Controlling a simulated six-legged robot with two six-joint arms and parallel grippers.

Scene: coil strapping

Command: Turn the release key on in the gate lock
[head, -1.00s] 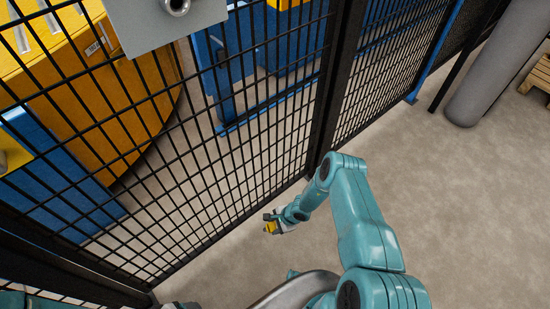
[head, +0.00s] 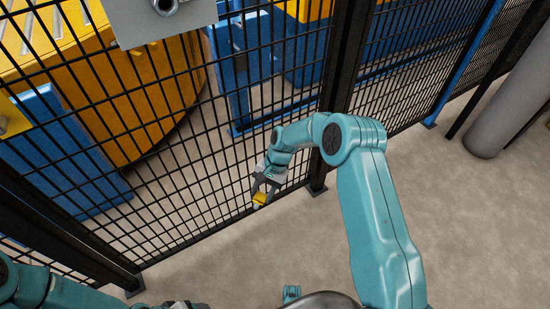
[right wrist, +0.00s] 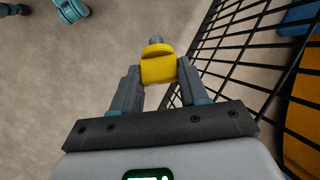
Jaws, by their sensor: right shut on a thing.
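The release key has a yellow grip (head: 260,199) and, in the right wrist view, a grey tip beyond the yellow body (right wrist: 158,68). My right gripper (head: 265,190) is shut on the yellow grip, in front of the mesh fence and low down. The gate lock shows as a round metal cylinder (head: 166,6) on a grey plate (head: 190,18) at the top left of the head view, cut by the frame edge. The key is apart from the lock, well below and to the right of it. My left arm shows at the bottom left; its gripper's jaws cannot be made out.
Black mesh fence (head: 190,170) with dark posts (head: 345,70) runs across the view. Behind it stand a yellow round machine (head: 150,110) and blue frames (head: 70,150). A grey cylinder (head: 500,120) stands at right. The floor in front is clear.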

